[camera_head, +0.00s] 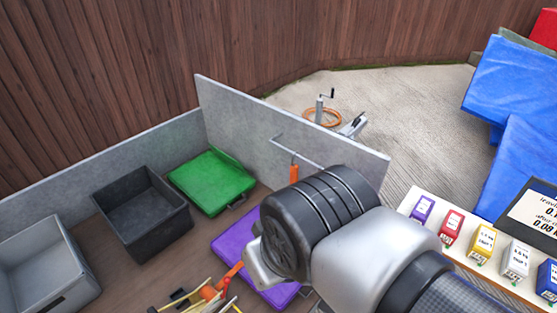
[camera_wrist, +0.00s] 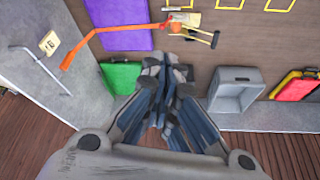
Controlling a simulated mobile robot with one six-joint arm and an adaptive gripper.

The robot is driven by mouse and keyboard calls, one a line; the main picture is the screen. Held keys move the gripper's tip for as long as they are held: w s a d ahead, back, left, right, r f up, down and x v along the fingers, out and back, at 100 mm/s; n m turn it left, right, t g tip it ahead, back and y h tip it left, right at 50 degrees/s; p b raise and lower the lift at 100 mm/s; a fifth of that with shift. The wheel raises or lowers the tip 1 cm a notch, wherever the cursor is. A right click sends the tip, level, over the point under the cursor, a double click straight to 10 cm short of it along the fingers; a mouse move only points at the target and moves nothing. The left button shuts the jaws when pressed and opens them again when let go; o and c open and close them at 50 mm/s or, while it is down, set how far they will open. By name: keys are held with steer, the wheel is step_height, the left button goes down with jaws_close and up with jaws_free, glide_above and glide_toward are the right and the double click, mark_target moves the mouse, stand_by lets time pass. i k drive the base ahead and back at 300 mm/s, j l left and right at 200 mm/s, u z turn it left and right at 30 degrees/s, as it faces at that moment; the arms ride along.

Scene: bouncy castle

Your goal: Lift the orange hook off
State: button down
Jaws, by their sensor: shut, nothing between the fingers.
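The orange hook is a long thin bar (camera_wrist: 108,30), bent near its left end, above and left of my gripper in the wrist view. Its left end lies near a metal rod (camera_wrist: 40,70) on the grey panel. In the head view an orange piece (camera_head: 293,172) shows at the rod's end, and another orange part (camera_head: 228,280) shows lower left; my arm hides what lies between. I cannot tell whether the hook touches the rod. My gripper (camera_wrist: 165,68) is shut and empty, apart from the hook. Its fingers are hidden in the head view.
A purple mat (camera_head: 235,240) lies under the arm, with a green tray (camera_head: 213,180), black bin (camera_head: 140,212) and grey bin (camera_head: 40,265) to the left. The upright grey panel (camera_head: 240,115) stands behind. Several coloured boxes (camera_head: 450,228) stand at right.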

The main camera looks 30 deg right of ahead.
mark_target(294, 175)
steer(key=i+l+z, duration=0.15)
steer(key=l, duration=0.25)
steer(key=i+l+z, duration=0.15)
steer(key=l, duration=0.25)
steer(key=i+l+z, duration=0.15)
steer(key=l, duration=0.2)
steer(key=i+l+z, duration=0.15)
steer(key=l, duration=0.2)
